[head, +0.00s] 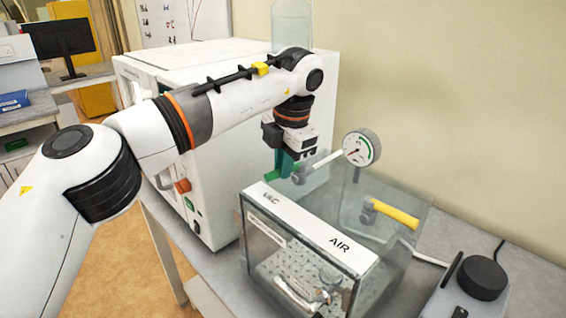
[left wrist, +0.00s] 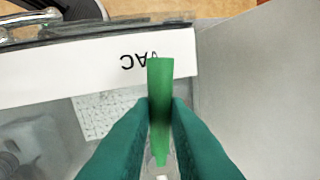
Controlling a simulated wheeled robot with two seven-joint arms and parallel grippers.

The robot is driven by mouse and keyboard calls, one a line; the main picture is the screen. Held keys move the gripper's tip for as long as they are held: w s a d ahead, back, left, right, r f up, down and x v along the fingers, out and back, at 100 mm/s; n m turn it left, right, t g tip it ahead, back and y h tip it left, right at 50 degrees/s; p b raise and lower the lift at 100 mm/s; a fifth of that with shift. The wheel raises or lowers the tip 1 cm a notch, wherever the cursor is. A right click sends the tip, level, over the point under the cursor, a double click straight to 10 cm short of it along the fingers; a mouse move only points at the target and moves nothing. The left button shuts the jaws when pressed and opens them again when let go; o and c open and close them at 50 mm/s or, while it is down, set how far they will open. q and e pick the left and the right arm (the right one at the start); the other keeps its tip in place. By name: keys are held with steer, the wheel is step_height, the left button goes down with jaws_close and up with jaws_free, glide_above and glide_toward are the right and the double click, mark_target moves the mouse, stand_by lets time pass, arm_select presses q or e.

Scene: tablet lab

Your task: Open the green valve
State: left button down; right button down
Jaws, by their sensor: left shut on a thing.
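The green valve handle (left wrist: 160,80) stands in the middle of the left wrist view, over the white strip marked VAC. My left gripper (left wrist: 160,112) has its two green fingers closed on either side of the handle, touching it. In the head view my left gripper (head: 284,165) is at the VAC end of the clear box (head: 300,262). There the green handle (head: 271,176) shows only as a small piece beside the fingers. My right gripper is in neither view.
A yellow valve handle (head: 395,213) sits behind the AIR label. A round gauge (head: 361,148) stands between the valves. A large white cabinet (head: 215,75) is behind and left of the clear box. A black round knob (head: 483,277) is on a unit at the right.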

arm_select(q)
steer(key=shift+s+d+r+n, duration=0.15)
steer(key=shift+s+d+n, duration=0.05)
steer(key=shift+n, duration=0.5)
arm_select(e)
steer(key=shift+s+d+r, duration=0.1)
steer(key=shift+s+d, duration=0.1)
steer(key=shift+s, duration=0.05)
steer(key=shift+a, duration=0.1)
arm_select(q)
steer(key=c, duration=1.4)
jaws_free()
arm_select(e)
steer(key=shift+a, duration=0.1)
arm_select(q)
steer(key=shift+s+d+r, duration=0.1)
steer(key=shift+r, duration=0.25)
steer(key=r, duration=0.3)
steer(key=s+d+r, duration=0.1)
steer(key=r, duration=0.7)
steer(key=shift+s+d, duration=0.2)
steer(key=shift+s, duration=0.2)
